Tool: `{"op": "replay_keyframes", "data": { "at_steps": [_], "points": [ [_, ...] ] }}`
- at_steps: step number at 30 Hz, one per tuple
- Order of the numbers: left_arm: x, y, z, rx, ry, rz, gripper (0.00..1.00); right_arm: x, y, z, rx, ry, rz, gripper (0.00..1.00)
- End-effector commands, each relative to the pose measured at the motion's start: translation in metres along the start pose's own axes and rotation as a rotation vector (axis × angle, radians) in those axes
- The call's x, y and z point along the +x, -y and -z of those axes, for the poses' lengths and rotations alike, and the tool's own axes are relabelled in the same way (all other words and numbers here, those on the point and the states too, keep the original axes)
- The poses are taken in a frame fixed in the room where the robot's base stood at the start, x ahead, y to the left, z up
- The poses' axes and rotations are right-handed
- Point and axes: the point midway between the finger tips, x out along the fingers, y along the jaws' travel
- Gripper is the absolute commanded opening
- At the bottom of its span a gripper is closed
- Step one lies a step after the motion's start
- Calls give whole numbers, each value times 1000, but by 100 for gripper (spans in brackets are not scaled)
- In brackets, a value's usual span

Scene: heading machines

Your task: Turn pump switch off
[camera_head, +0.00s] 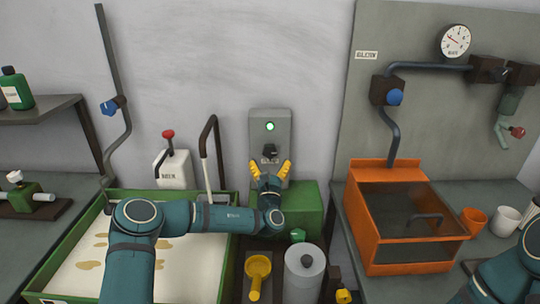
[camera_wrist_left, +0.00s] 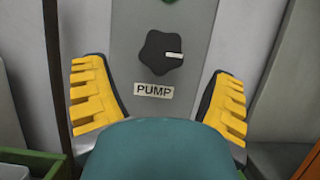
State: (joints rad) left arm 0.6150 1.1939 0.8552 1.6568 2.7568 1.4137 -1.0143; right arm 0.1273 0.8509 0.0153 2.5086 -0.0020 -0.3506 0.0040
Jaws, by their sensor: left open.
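The pump switch (camera_head: 269,151) is a black knob on a grey panel (camera_head: 284,122), below a lit green lamp (camera_head: 270,127). In the left wrist view the black star-shaped knob (camera_wrist_left: 161,53) has a white mark pointing right, and a PUMP label (camera_wrist_left: 153,91) sits under it. My left gripper (camera_head: 270,170) is open, with its yellow fingers below the knob and either side of the panel's lower part. In the wrist view its fingers (camera_wrist_left: 160,90) are spread wide, with nothing between them gripped. My right gripper is out of view; part of my right arm shows at the lower right.
A green box (camera_head: 305,207) stands under the panel. A green-rimmed tray (camera_head: 60,262) with pale contents lies at the left. An orange tank (camera_head: 362,232) stands at the right, beside an orange cup (camera_head: 473,221). A lever (camera_head: 168,136) stands left of the panel.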

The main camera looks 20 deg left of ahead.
Motion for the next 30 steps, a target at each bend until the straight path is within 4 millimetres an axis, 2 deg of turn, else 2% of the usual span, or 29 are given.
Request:
{"op": "replay_keyframes", "data": {
  "at_steps": [3, 9, 20, 21, 23, 24, 26, 27, 30],
  "points": [
    [19, 0, 1, 0, 3, -1, 85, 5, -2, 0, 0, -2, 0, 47],
    [40, 1, 0, -1, 2, 2, 85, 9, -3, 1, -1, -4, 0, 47],
    [45, 1, 0, -1, 0, 4, 85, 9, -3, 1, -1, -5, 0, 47],
    [45, 1, 0, -1, 0, 4, 77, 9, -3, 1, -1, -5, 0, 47],
    [45, 1, 0, -1, 0, 4, 56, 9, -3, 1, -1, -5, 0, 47],
    [45, 1, 0, -1, 0, 4, 42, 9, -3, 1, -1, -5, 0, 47],
    [45, 1, 0, -1, 0, 4, 21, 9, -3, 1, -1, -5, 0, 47],
    [45, 1, 0, -1, 0, 4, 15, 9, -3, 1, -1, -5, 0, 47],
    [45, 1, 0, -2, 1, 4, 15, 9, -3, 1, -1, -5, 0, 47]
  ]
}}
